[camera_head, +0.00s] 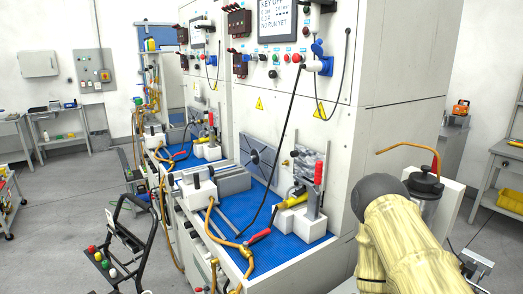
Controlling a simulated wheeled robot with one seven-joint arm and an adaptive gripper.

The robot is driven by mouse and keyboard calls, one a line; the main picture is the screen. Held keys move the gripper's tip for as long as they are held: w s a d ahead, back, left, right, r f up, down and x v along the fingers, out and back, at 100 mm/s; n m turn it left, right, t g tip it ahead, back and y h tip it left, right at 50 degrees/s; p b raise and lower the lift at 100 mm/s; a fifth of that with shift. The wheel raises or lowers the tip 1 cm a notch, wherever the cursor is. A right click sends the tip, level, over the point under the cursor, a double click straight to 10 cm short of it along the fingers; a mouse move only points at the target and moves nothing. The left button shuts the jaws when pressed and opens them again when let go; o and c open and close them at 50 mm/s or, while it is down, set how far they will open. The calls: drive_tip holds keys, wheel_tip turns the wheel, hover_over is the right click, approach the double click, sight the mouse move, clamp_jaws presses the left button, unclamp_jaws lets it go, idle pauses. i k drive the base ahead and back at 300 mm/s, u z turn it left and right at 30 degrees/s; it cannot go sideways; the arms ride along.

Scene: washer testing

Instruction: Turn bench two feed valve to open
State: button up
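Two test benches with blue tops stand in line, a near one (225,207) in the middle and a far one (176,135) behind it to the left. I cannot read a bench number on either. Brass fittings with orange hoses (243,252) sit at the near bench's front edge. A red lever handle (259,236) is beside them; I cannot tell whether it is the feed valve's handle or how it is set. A pale yellow arm part, apparently mine, fills the lower right. My gripper is not visible.
A red upright handle (318,172) and a yellow-bodied part (292,198) stand on the near bench. A black-framed cart (118,245) with coloured buttons is at the front left. Grey floor (55,235) is open at left. Another table (505,150) stands at right.

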sight(246, 244)
drive_tip(key=k, duration=1.3)
drive_tip(key=u, duration=0.65)
drive_tip(key=i, duration=0.6)
drive_tip(key=u, duration=0.6)
drive_tip(key=i, duration=0.75)
drive_tip(key=z, duration=0.7)
drive_tip(key=i, duration=0.65)
drive_tip(key=z, duration=0.7)
